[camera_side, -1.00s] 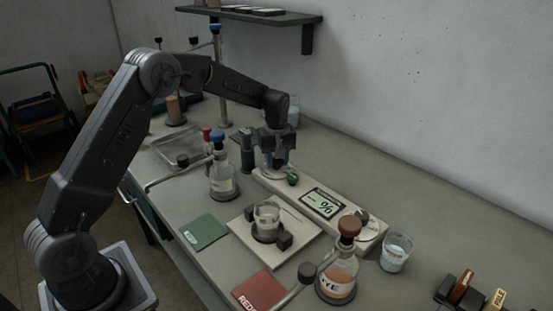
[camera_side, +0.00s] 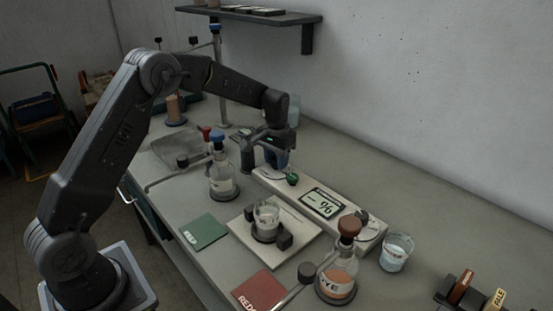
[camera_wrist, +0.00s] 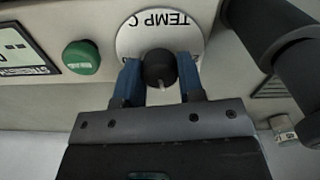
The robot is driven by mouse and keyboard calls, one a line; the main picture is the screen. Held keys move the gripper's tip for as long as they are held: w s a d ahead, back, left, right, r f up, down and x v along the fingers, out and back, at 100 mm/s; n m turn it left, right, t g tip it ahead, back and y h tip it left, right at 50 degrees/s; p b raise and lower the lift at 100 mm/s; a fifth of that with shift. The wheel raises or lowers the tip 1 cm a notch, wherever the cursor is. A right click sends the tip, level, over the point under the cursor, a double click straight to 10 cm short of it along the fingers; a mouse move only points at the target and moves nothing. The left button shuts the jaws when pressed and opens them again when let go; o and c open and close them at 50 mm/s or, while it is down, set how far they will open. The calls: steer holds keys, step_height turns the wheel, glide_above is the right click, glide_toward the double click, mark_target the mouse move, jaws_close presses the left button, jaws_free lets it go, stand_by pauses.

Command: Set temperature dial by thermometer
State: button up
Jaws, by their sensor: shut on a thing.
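The black temperature dial (camera_wrist: 159,68) sits on a white round plate (camera_wrist: 150,35) marked "TEMP C", upside down in the wrist view. My gripper (camera_wrist: 160,78) is shut on the dial, with a blue finger on each side of it. In the side view my gripper (camera_side: 277,165) points down at the far end of the long pale panel (camera_side: 335,208), and the dial is hidden behind it. A small light mark shows on the dial's near edge. I cannot tell which device is the thermometer.
A green button (camera_wrist: 81,57) sits beside the dial plate. A small beaker (camera_side: 266,215) stands on a square base. Flasks with a blue stopper (camera_side: 222,180) and a brown stopper (camera_side: 338,278) stand nearby. Another beaker (camera_side: 396,252) is right of the panel.

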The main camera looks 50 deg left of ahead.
steer(key=m, duration=0.4)
steer(key=shift+m, duration=2)
steer(key=o, duration=0.9)
steer(key=shift+r, duration=0.1)
step_height(320, 180, up, 14)
steer(key=shift+f, duration=0.15)
